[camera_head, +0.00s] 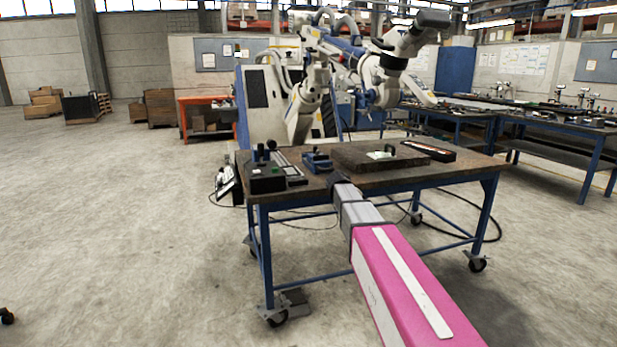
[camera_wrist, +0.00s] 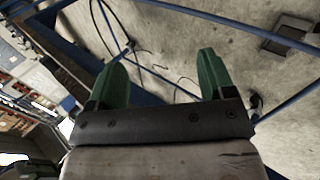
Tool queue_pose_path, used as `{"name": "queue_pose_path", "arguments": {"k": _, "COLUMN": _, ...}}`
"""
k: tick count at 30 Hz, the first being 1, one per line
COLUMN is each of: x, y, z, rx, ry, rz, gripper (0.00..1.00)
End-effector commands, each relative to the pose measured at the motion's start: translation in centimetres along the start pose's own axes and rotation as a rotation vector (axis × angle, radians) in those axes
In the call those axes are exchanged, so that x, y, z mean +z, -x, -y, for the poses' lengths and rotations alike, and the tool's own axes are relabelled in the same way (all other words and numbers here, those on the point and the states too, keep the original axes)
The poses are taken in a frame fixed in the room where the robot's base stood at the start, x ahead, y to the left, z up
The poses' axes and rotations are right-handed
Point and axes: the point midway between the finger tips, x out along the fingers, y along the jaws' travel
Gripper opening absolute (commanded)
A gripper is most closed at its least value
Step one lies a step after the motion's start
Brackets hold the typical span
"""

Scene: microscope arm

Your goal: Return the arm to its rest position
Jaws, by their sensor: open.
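My arm, pink and grey, reaches forward from the lower right in the head view, with its dark end at the front edge of the workbench (camera_head: 410,182). In the wrist view my gripper (camera_wrist: 160,65) is open, its two green fingers wide apart. Nothing is between the fingers; floor and a cable show behind them. In the head view the fingers cannot be made out. A dark slab (camera_head: 350,160) with a small pale green-white piece (camera_head: 381,154) lies on the bench. A black box with knobs (camera_head: 266,180) and a small blue device (camera_head: 317,162) stand to its left.
A long black tray (camera_head: 428,150) lies at the bench's right. A large white robot arm (camera_head: 312,85) stands behind. Blue bench legs (camera_head: 264,255) and loose cables are near my arm. The floor (camera_head: 130,250) at left is clear.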

Motion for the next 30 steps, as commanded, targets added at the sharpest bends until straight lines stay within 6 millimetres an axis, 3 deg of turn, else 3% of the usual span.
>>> {"name": "queue_pose_path", "arguments": {"k": 1, "x": 3.6, "y": -1.5, "z": 2.6, "rx": -0.057, "ry": -0.023, "rz": 0.008, "gripper": 0.76}}
{"name": "queue_pose_path", "arguments": {"k": 6, "x": 11.6, "y": -5.1, "z": 9.6, "rx": -0.25, "ry": -0.125, "rz": 0.03, "gripper": 0.76}}
{"name": "queue_pose_path", "arguments": {"k": 12, "x": 20.6, "y": -6.9, "z": 17.0, "rx": -0.463, "ry": -0.266, "rz": 0.076, "gripper": 0.76}}
{"name": "queue_pose_path", "arguments": {"k": 15, "x": 23.9, "y": -7.0, "z": 19.7, "rx": -0.547, "ry": -0.329, "rz": 0.1, "gripper": 0.76}}
{"name": "queue_pose_path", "arguments": {"k": 21, "x": 27.2, "y": -6.8, "z": 22.5, "rx": -0.639, "ry": -0.406, "rz": 0.129, "gripper": 0.76}}
{"name": "queue_pose_path", "arguments": {"k": 30, "x": 27.4, "y": -6.8, "z": 22.8, "rx": -0.651, "ry": -0.416, "rz": 0.133, "gripper": 0.76}}
